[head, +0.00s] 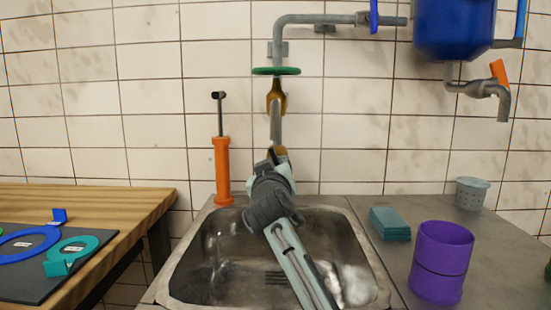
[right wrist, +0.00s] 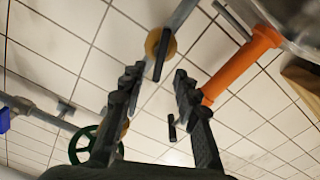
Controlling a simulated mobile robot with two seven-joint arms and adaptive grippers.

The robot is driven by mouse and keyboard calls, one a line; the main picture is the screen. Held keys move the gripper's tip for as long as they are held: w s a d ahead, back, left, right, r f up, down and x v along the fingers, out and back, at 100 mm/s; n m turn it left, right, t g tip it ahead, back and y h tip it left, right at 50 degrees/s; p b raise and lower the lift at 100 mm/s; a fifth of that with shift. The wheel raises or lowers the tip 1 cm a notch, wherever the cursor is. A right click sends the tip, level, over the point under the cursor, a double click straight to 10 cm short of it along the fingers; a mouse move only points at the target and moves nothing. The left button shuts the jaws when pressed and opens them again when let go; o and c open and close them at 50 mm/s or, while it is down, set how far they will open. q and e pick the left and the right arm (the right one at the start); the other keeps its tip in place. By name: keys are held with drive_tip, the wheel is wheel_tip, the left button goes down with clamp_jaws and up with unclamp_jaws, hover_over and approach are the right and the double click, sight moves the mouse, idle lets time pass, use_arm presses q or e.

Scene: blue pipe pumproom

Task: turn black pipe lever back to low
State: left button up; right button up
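The black pipe lever (right wrist: 161,58) shows in the right wrist view, on a round brass fitting (right wrist: 153,42) of the grey pipe. In the head view the brass fitting (head: 281,151) shows just past my right gripper (head: 272,168), which hides most of the lever there. In the right wrist view my right gripper (right wrist: 156,77) is open, with the lever lying in the gap between its two fingertips. I see space on both sides of the lever; its depth relative to the fingertips is hard to tell. My left gripper is out of view.
A metal sink (head: 210,265) lies below my right arm. An orange pump (head: 222,170) stands left of the pipe, and a green wheel (head: 276,71) sits above. A purple cup (head: 441,262) and teal sponges (head: 390,224) are at right; a wooden table (head: 120,200) is at left.

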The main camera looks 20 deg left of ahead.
sight(275, 160)
drive_tip(key=x, duration=0.5)
drive_tip(key=shift+w+a, duration=0.1)
drive_tip(key=shift+w, duration=0.45)
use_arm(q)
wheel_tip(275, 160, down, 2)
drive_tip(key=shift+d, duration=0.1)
use_arm(e)
drive_tip(key=shift+w, duration=0.1)
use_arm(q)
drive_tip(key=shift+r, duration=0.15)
use_arm(e)
clamp_jaws()
